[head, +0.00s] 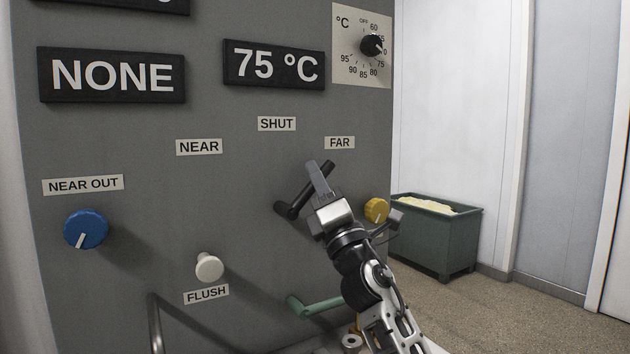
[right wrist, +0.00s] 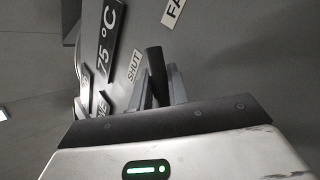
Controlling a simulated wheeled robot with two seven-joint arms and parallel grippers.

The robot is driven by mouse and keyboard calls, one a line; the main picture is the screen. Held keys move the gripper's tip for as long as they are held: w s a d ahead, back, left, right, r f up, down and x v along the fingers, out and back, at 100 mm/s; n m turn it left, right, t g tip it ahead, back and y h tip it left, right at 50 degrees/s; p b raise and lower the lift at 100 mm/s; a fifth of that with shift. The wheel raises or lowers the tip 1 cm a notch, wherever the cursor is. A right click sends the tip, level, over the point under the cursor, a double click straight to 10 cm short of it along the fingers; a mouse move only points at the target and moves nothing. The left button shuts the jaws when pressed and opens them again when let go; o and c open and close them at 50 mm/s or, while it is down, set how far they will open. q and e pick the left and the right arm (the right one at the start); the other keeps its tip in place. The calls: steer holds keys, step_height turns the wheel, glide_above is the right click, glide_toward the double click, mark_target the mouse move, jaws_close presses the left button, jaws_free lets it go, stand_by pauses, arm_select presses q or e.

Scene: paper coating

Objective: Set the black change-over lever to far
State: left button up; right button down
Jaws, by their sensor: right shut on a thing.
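The black change-over lever (head: 298,204) is on the grey panel, below the SHUT label (head: 277,124) and the FAR label (head: 339,142). It slants up and to the right, toward the FAR side. My right gripper (head: 318,180) is shut on the lever near its upper end and hides part of it. In the right wrist view the black lever (right wrist: 156,73) stands between the two grey fingers. The NEAR label (head: 199,147) is farther left. My left gripper is not in view.
A blue knob (head: 85,229), a white FLUSH knob (head: 209,267), a yellow knob (head: 376,210) and a green handle (head: 315,306) stick out around the lever. Signs read NONE (head: 112,76) and 75 °C (head: 274,65). A dark green bin (head: 436,240) stands right of the panel.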

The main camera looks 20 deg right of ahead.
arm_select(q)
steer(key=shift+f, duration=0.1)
arm_select(e)
steer(key=shift+f+m, duration=0.15)
steer(key=shift+m, duration=0.15)
steer(key=c, duration=1.3)
jaws_free()
steer(key=shift+c, duration=0.2)
